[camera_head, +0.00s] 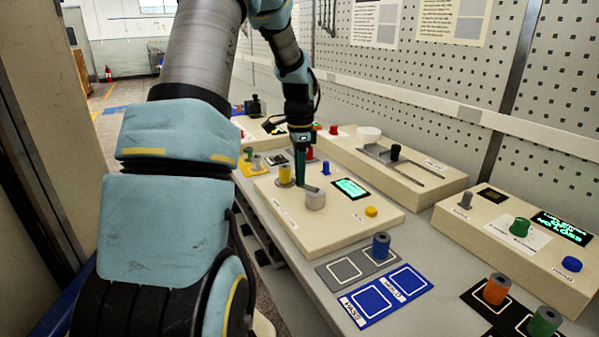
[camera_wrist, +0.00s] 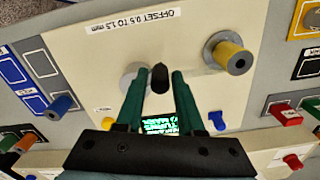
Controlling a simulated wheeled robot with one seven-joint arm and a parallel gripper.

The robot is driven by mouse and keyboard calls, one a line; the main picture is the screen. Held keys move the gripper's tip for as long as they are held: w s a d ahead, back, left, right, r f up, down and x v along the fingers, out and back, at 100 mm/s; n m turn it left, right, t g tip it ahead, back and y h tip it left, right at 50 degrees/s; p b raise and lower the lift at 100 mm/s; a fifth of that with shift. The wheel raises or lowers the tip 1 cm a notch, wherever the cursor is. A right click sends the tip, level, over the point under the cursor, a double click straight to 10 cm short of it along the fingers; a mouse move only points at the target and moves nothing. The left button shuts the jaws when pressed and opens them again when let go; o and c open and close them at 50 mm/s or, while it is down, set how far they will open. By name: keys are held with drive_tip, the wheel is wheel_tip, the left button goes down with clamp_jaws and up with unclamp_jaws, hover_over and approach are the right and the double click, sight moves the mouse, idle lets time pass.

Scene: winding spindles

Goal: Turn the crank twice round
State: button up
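The crank shows in the head view as a pale round hub (camera_head: 315,201) on a cream box with a green-lit display (camera_head: 350,188). In the wrist view the grey hub (camera_wrist: 131,76) is partly behind one finger, and the dark upright crank handle (camera_wrist: 160,79) stands beside it. My gripper (camera_head: 301,182) reaches down over the box. The handle is mostly hidden in the head view.
On the same box are a yellow spool (camera_head: 285,175), a blue knob (camera_head: 326,167) and a yellow button (camera_head: 371,211). A blue spool (camera_head: 381,246) stands on a marked pad in front. Other boxes stand behind and to the right, below a pegboard wall.

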drive_tip(key=shift+o, duration=1.4)
wheel_tip(320, 180, up, 11)
drive_tip(key=b, duration=0.2)
drive_tip(key=shift+f, duration=0.1)
